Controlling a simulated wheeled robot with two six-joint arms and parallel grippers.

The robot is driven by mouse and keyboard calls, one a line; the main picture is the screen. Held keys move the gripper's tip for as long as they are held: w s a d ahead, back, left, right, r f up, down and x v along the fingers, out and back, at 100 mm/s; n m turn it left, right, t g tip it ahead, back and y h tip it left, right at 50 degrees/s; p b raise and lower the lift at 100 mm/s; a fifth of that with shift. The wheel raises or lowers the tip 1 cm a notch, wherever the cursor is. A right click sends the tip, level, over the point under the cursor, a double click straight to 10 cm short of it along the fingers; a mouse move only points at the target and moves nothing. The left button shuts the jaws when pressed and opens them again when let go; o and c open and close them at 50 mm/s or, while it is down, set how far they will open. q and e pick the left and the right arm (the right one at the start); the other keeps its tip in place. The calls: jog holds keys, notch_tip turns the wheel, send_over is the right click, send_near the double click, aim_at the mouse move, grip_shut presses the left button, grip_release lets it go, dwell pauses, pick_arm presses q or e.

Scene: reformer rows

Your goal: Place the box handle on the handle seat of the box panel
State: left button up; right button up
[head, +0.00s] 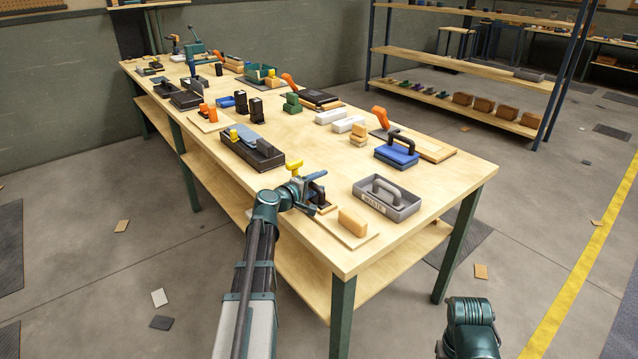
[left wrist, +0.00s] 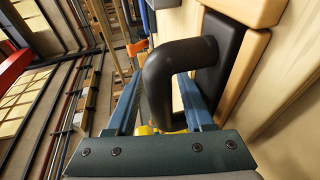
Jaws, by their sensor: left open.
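A black arched handle (left wrist: 170,75), which I take for the box handle, stands on a dark base (left wrist: 222,45) beside light wooden pieces (left wrist: 248,75). In the head view it shows as a small dark shape (head: 318,192), partly hidden by my gripper. My left gripper (head: 312,186) is open at the table's near edge, its blue fingers (left wrist: 160,82) on either side of the handle's bar. Contact cannot be told. A flat wooden board (head: 345,236) with an upright wooden block (head: 353,222) lies just right; whether it is the box panel is unclear. My right gripper is out of view.
A grey box (head: 405,208) with a grey handle stands to the right. A blue block with a black handle (head: 398,150) is behind it. A dark box (head: 255,152) and yellow knob (head: 294,167) are left of the gripper. Bare tabletop (head: 330,160) lies behind it.

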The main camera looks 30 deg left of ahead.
pick_arm(q)
jog(key=p+v, duration=0.2)
jog(key=v, duration=1)
jog(key=shift+r, duration=0.1)
